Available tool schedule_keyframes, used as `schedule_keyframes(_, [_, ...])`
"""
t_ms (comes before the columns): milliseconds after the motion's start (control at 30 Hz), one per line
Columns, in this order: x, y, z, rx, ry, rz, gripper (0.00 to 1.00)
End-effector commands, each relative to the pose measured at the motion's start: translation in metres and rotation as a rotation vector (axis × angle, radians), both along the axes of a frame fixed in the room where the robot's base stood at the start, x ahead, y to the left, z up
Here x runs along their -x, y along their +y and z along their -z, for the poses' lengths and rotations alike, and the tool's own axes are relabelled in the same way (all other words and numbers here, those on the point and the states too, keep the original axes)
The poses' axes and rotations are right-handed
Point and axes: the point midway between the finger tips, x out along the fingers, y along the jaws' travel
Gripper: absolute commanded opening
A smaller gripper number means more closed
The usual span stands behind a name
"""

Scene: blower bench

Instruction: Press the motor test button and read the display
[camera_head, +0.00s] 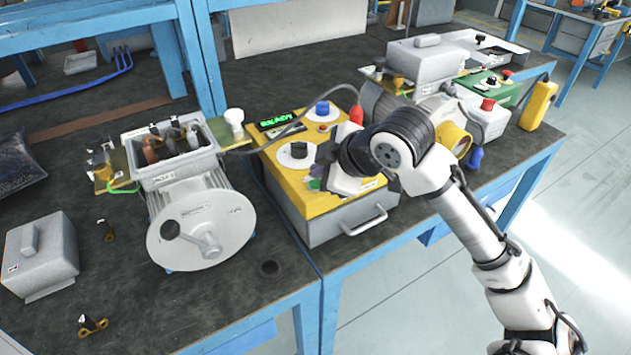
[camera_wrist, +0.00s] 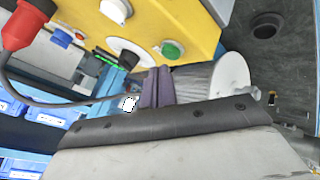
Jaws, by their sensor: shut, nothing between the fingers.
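The yellow-topped test box (camera_head: 268,160) stands on the bench in the middle of the head view. Its display (camera_head: 277,122) is lit with green characters, too small to read surely. A green button (camera_head: 314,184) sits near its front edge; it also shows in the wrist view (camera_wrist: 170,50). No button label is legible, so I cannot tell which is the motor test button. My gripper (camera_head: 319,174) is shut and empty, its dark purple fingers (camera_wrist: 158,86) close to the green button. In the wrist view the fingertips appear beside it; contact cannot be told.
The box also carries a black knob (camera_head: 298,150), a blue button (camera_head: 322,107) and a red plug (camera_head: 356,114) with a cable. An opened motor (camera_head: 200,222) stands close on the left, its grey cover (camera_head: 40,255) beside it. Another machine (camera_head: 425,75) stands behind my arm.

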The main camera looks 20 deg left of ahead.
Motion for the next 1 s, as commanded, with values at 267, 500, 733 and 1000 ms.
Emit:
schedule_keyframes(267, [0.0001,0.0001,0.0060,0.000,-0.001,-0.001,0.00])
schedule_keyframes(500, [0.0001,0.0002,0.0062,0.000,-0.001,-0.001,0.00])
schedule_keyframes(733, [0.0002,0.0002,0.0088,0.000,-0.001,-0.001,0.00])
schedule_keyframes(1000, [0.0002,0.0001,0.0122,0.000,-0.001,-0.001,0.00])
